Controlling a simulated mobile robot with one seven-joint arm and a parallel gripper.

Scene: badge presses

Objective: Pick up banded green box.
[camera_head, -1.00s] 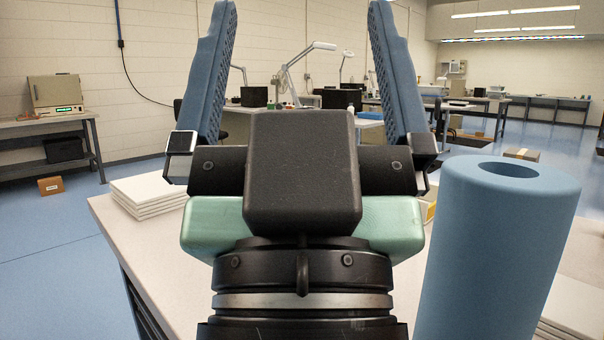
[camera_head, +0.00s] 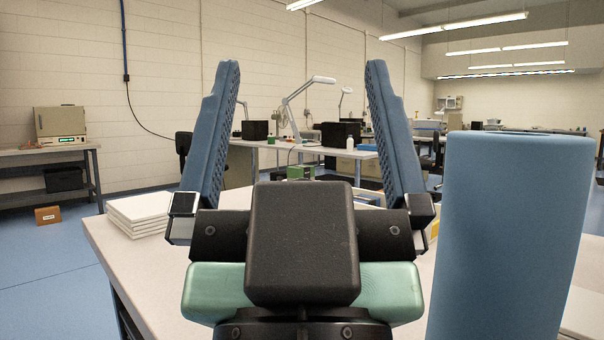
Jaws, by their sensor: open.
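My gripper (camera_head: 302,68) is open, its two blue fingers pointing up and away with nothing between them. A small green box-like thing (camera_head: 300,173) shows low between the fingers, just above the dark gripper body, which may hide its lower part. It is small in the picture. I cannot tell whether it has a band or whether it is the banded green box. It looks well beyond the gripper and apart from it.
A pale table (camera_head: 112,238) lies below my gripper, with a stack of white sheets or boards (camera_head: 138,213) at its left. Far benches hold lamps, a black box (camera_head: 255,130) and a white bottle (camera_head: 350,143).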

